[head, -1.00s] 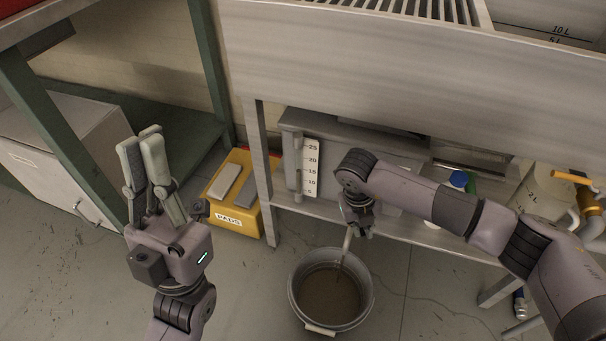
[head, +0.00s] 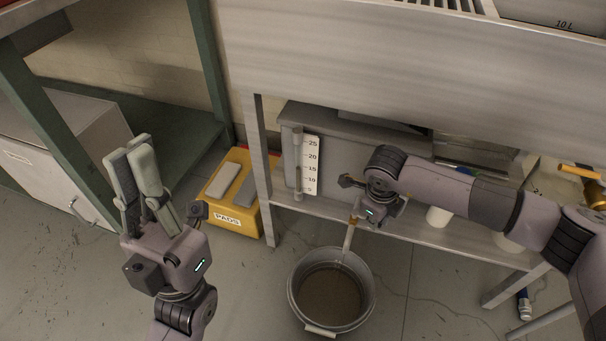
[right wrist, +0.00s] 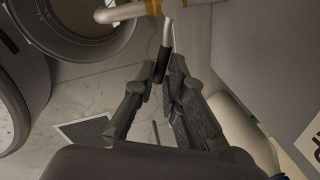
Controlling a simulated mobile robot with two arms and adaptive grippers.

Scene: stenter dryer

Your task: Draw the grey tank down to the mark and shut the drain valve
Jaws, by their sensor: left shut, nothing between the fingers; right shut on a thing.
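The grey tank (head: 355,160) stands on a low shelf under the machine, with a white level scale (head: 310,165) on its front. A pale drain spout (head: 349,238) points down into a bucket (head: 325,328) of brown liquid on the floor. My right gripper (head: 352,183) is beside the spout at the tank's front. In the right wrist view it (right wrist: 166,68) is shut on the valve lever (right wrist: 166,35), below a pale pipe (right wrist: 125,11). The liquid level on the scale and any flow are too small to tell. My left gripper (head: 130,150) is shut and empty at the left.
A yellow box labelled PADS (head: 233,217) sits on the floor left of the shelf. A white cup (head: 438,216) stands on the shelf, right of my right gripper. A green frame (head: 208,75) is at the left. Floor around the bucket is clear.

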